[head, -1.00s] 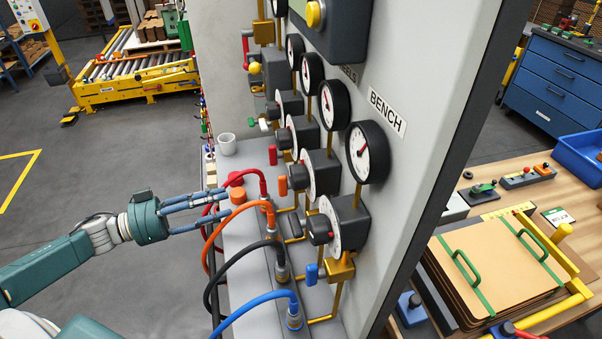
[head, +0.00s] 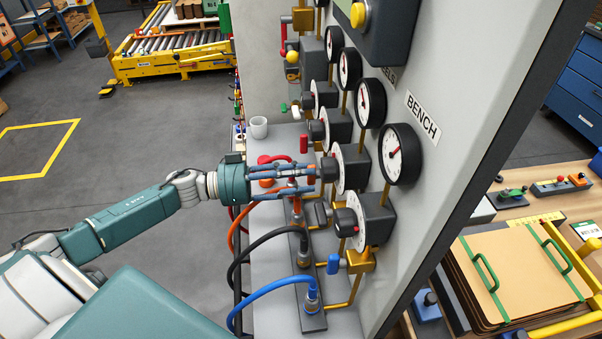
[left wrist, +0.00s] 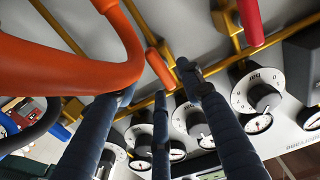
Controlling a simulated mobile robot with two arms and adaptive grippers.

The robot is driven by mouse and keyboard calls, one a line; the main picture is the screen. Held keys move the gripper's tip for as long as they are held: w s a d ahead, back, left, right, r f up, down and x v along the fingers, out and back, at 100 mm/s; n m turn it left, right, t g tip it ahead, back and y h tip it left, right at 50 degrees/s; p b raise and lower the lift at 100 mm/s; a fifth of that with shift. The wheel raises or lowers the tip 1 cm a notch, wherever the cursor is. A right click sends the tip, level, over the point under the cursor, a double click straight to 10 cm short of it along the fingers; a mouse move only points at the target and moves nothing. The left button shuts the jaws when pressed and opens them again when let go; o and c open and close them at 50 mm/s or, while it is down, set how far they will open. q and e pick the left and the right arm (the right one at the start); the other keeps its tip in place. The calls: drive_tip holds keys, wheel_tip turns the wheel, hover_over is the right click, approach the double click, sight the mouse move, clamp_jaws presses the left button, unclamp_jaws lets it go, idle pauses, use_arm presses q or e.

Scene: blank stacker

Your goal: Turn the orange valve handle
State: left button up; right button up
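The orange valve handle (head: 311,180) is a short upright lever on the panel's pipework, mostly covered by my fingers in the head view. I cannot tell whether a fingertip touches the handle. My right gripper is not in view.
An orange cable (left wrist: 60,68) loops close by the left finger. Black (head: 262,243) and blue (head: 270,288) cables run below the gripper. A red handle (head: 304,144) is farther along, a blue handle (head: 333,264) nearer. Gauges (head: 401,154) and dials stick out from the panel.

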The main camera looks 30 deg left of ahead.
use_arm(q)
clamp_jaws()
drive_tip(key=shift+m, duration=0.3)
drive_tip(key=m, duration=0.2)
drive_tip(key=m+b, duration=0.1)
drive_tip(key=shift+d+f+m, duration=0.1)
drive_tip(key=shift+f+m, duration=0.1)
drive_tip(key=shift+m, duration=0.2)
drive_tip(key=m+b, duration=0.2)
drive_tip(key=m, duration=0.2)
drive_tip(key=shift+f, duration=0.2)
drive_tip(key=shift+f+m+b, duration=0.15)
drive_tip(key=shift+m+b, duration=1.25)
drive_tip(key=shift+m, duration=0.95)
drive_tip(key=shift+f+m+b, duration=0.1)
drive_tip(key=shift+m+b, duration=1.3)
drive_tip(key=shift+m, duration=0.95)
